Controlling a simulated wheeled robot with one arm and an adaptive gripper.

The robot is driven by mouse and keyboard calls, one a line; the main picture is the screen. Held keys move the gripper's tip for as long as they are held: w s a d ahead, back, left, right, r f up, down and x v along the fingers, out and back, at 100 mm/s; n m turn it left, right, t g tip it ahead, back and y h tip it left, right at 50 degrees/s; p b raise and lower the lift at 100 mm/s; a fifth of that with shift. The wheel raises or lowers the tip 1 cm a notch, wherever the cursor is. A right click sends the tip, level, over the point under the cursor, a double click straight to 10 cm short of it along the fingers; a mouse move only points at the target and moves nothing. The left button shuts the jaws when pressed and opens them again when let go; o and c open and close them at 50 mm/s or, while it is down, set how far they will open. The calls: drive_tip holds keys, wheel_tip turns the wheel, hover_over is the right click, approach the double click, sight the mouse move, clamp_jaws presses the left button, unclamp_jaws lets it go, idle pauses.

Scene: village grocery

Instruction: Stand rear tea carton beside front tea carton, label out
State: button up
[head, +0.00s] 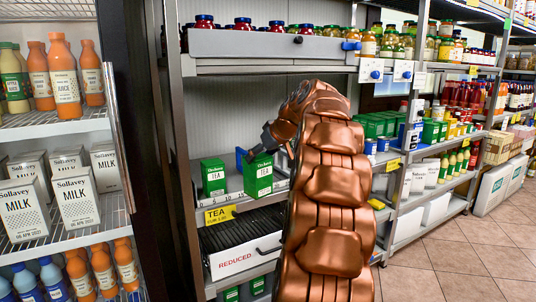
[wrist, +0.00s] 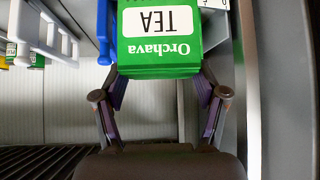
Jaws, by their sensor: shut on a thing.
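A green tea carton (head: 258,178) with a white TEA label is in my gripper (head: 270,148), at the shelf's front. Its label faces out towards the head camera and it looks about upright. The wrist view shows this carton (wrist: 160,60) between my fingers, its label upside down in that picture. Another green tea carton (head: 213,178) stands upright on the shelf to the left, label out, with a gap between the two. My arm hides the shelf to the right of the held carton. I cannot tell whether the held carton's base touches the shelf.
A blue divider (head: 240,160) stands behind the gap between the cartons. A yellow TEA tag (head: 219,214) hangs on the shelf edge, above a REDUCED tray (head: 238,261). Jars fill the grey bin (head: 265,45) above. A fridge door (head: 121,130) stands at the left.

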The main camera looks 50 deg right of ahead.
drive_tip(key=shift+w+d+r, duration=0.15)
drive_tip(key=shift+w+d, duration=0.05)
drive_tip(key=shift+d, duration=0.25)
drive_tip(key=w+d+p, duration=0.3)
drive_tip(key=w+p, duration=0.5)
drive_tip(key=p, duration=0.1)
drive_tip(key=w+d+p, duration=0.3)
drive_tip(key=w+p, duration=0.5)
drive_tip(key=f+b, duration=0.5)
drive_tip(key=shift+s+d+f, duration=0.1)
drive_tip(key=shift+s+f, duration=0.05)
drive_tip(key=shift+s, duration=0.05)
drive_tip(key=shift+f+b, duration=0.5)
drive_tip(key=shift+b, duration=0.05)
idle(0.5)
drive_tip(key=o, duration=1.4)
drive_tip(key=shift+r, duration=0.1)
